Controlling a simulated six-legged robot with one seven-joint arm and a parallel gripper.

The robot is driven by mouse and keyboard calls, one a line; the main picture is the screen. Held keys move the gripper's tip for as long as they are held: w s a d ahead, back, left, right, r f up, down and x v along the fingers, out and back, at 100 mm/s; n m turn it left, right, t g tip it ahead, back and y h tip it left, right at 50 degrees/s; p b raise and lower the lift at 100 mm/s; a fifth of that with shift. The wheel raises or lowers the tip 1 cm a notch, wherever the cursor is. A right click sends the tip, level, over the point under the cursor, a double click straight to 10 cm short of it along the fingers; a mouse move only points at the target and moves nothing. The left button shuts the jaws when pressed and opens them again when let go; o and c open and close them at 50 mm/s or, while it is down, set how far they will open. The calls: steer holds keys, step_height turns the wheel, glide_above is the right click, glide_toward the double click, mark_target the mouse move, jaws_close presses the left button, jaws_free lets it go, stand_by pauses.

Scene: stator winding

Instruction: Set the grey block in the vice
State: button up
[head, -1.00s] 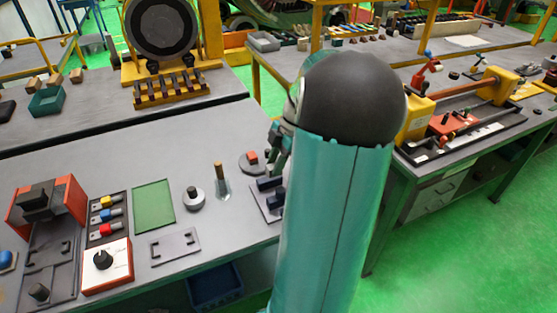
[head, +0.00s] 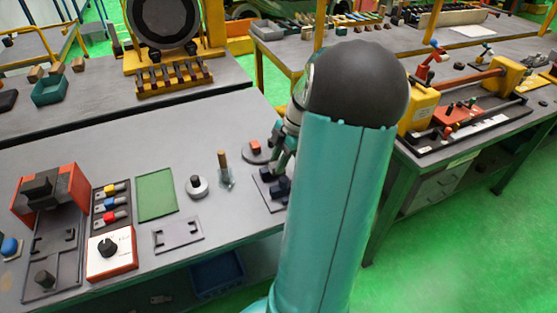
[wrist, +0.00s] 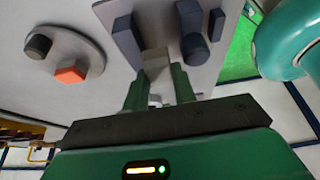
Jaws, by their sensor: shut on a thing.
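In the wrist view my gripper (wrist: 160,86) is shut on a small light grey block (wrist: 156,61), which sits between its two green fingers. The vice (wrist: 218,62) is a grey plate with dark blue-grey jaws (wrist: 127,40) and a dark round knob. The held block appears near the space between the jaws; I cannot tell whether it is seated there or just above. In the head view the vice (head: 268,193) is partly hidden by my arm, and my gripper (head: 281,165) is over it, with the block not discernible.
Beside the vice is a round grey plate (wrist: 52,22) with an orange piece (wrist: 71,74) and a black knob. In the head view a wooden-handled tool (head: 224,165), a round weight (head: 196,187), a green mat (head: 156,195) and a flat grey plate (head: 179,233) lie to the left.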

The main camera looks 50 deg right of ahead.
steer(key=shift+f, duration=0.55)
steer(key=shift+f, duration=0.35)
steer(key=shift+f, duration=0.4)
steer(key=shift+f, duration=0.1)
